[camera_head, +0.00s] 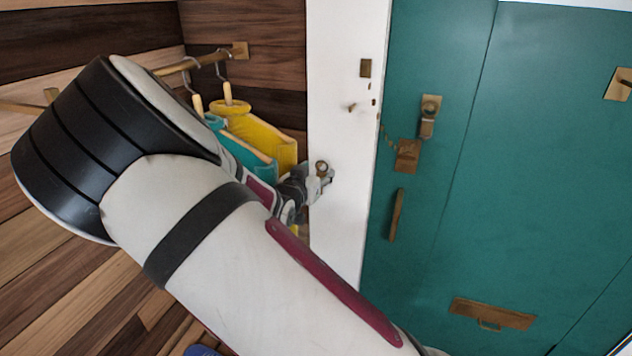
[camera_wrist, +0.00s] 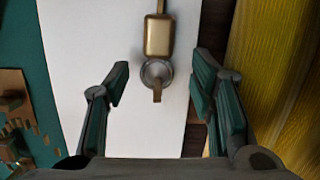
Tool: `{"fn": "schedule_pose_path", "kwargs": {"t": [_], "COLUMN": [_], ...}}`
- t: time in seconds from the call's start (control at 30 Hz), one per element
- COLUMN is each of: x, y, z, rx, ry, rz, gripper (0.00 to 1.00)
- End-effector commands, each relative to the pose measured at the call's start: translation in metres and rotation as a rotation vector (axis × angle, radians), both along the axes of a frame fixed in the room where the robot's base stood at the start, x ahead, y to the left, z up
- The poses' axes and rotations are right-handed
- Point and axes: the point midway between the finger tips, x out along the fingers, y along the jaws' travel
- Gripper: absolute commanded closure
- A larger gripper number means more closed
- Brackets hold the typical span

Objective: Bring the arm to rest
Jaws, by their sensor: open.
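My gripper (camera_head: 317,182) is small and partly hidden by my arm in the head view, in front of the white door post. In the wrist view my gripper (camera_wrist: 160,74) is open, with its two dark fingers spread and nothing held between them. A brass fitting (camera_wrist: 158,36) with a round knob-like end (camera_wrist: 156,73) on the white post shows between and beyond the fingertips. A round brass piece (camera_head: 321,167) shows beside the gripper in the head view. I cannot tell whether the fingers touch it. My arm reaches across the left and middle of the head view, bent at its elbow.
The yellow cloth (camera_wrist: 282,70) is right of the fingers in the wrist view. A teal door (camera_head: 540,170) with brass fittings stands right of the white post (camera_head: 345,120).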

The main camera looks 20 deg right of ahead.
Motion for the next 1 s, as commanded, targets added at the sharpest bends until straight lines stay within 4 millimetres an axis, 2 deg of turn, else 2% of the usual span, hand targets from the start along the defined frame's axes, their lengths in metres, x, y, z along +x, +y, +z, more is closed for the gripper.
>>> {"fn": "schedule_pose_path", "kwargs": {"t": [0.2, 0.47, 0.6, 0.77, 0.9, 1.0], "x": [0.0, 0.0, -0.002, -0.012, -0.031, -0.052], "y": [0.001, 0.0, -0.003, -0.008, -0.002, 0.008], "z": [0.043, 0.072, 0.071, 0.056, 0.045, 0.046], "rx": [0.004, 0.003, 0.037, 0.165, 0.332, 0.449], "ry": [-0.004, -0.001, 0.025, 0.113, 0.222, 0.299], "rz": [0.001, -0.001, 0.008, 0.05, 0.129, 0.204], "gripper": [0.5, 0.5, 0.5, 0.5, 0.5, 0.5]}}
